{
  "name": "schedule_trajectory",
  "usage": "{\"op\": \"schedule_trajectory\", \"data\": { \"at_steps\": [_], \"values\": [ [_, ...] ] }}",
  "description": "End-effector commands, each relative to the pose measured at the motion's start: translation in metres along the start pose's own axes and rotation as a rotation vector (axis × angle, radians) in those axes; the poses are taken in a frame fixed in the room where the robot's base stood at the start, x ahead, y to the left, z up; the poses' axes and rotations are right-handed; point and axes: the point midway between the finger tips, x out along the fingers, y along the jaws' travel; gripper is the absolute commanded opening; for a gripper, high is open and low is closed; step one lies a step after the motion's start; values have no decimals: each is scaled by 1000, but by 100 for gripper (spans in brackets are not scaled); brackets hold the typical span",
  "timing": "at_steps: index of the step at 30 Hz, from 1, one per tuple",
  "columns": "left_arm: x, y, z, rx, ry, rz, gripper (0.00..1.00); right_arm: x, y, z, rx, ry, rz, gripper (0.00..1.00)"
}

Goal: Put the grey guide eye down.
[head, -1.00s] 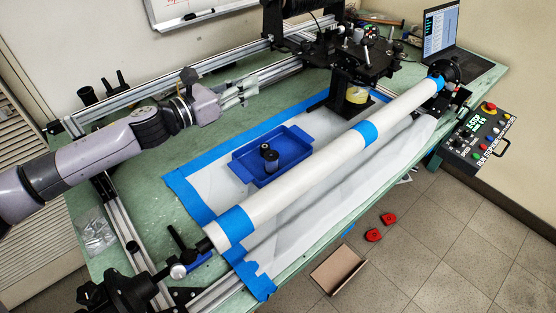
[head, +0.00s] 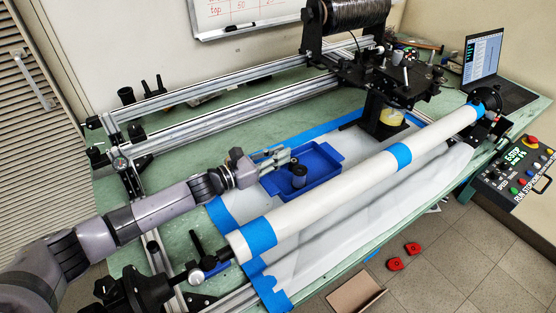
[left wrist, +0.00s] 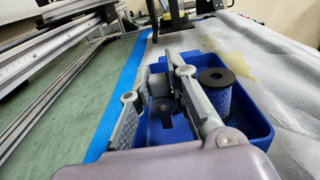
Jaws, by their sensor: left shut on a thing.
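My left gripper (head: 283,156) is over the left rear rim of the blue tray (head: 330,154), its fingers pointing into it. In the left wrist view the gripper (left wrist: 160,95) has its two grey fingers around a small dark grey piece (left wrist: 163,109), which appears to be the grey guide eye. It is mostly hidden by the fingers, and I cannot tell whether it touches the tray. A dark spool-like cylinder (head: 299,177) stands upright in the tray; the left wrist view shows its black ring top (left wrist: 216,76) just right of the fingers. My right gripper is not in view.
A long white tube (head: 340,190) with blue bands runs diagonally in front of the tray. Aluminium rails (head: 215,92) lie behind, and a black machine head (head: 385,75) stands at the back right.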

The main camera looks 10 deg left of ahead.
Motion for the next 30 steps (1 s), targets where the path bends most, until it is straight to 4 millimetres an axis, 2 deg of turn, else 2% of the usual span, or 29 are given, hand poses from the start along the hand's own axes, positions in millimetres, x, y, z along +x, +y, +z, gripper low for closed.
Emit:
{"op": "schedule_trajectory", "data": {
  "at_steps": [1,4,17,18,26,30],
  "values": [
    [1,0,-10,-5,1,0,2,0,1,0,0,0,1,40],
    [0,0,-19,-2,0,0,2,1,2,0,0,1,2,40],
    [0,0,-27,-1,0,0,2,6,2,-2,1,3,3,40],
    [0,0,-24,-1,0,0,19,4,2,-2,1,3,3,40],
    [0,0,-24,-1,0,0,36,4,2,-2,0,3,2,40],
    [0,0,-24,-1,0,0,37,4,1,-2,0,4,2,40]
  ]
}}
